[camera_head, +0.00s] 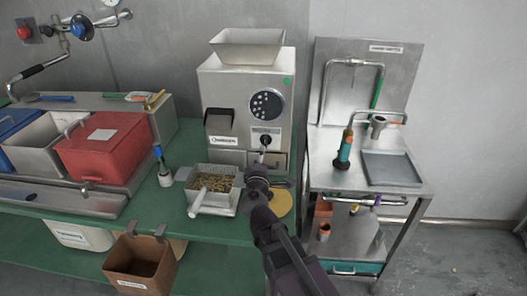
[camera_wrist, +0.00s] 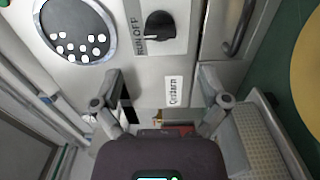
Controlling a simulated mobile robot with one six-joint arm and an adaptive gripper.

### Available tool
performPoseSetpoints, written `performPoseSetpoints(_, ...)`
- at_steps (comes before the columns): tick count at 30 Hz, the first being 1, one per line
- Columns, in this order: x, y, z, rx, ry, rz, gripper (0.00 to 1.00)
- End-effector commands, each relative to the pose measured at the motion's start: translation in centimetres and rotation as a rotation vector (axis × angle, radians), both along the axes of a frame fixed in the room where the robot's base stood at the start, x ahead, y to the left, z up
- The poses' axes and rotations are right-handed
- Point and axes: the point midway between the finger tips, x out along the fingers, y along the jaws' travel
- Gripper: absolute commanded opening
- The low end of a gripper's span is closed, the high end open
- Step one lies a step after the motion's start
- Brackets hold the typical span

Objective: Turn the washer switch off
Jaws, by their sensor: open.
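A black rotary knob (camera_wrist: 160,25) sits on a pale plate marked RUN and OFF on the front of the grey machine (camera_head: 222,88). In the head view, the knob (camera_head: 265,140) is small and its pointer is hard to read. My gripper (camera_head: 260,165) is in front of the machine, just below the knob. In the wrist view, my gripper (camera_wrist: 160,76) has its two fingers spread wide with nothing between them. The knob lies beyond the fingertips, apart from them. I cannot tell for certain that this machine is the washer.
A metal tray of beans (camera_head: 228,178) stands left of my gripper. A yellow disc (camera_head: 280,203) lies on the green bench right beside my arm. A red bin (camera_head: 105,150) is at the left. A steel cart (camera_head: 432,185) stands at the right.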

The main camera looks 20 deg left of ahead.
Motion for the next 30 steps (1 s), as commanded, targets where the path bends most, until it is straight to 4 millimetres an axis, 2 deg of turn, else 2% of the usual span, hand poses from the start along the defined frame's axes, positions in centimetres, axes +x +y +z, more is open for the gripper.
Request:
performPoseSetpoints(1,-1.0,-0.3,0.0,0.000,0.000,0.002,0.94)
performPoseSetpoints(3,-1.8,-0.5,0.0,0.000,0.000,0.001,0.94)
performPoseSetpoints(9,-3.0,-0.7,0.0,0.000,0.000,0.000,0.94)
performPoseSetpoints(26,-3.1,-0.7,0.0,0.000,0.000,0.000,0.94)
performPoseSetpoints(30,-2.7,-1.5,-0.2,0.012,0.013,-0.021,0.94)
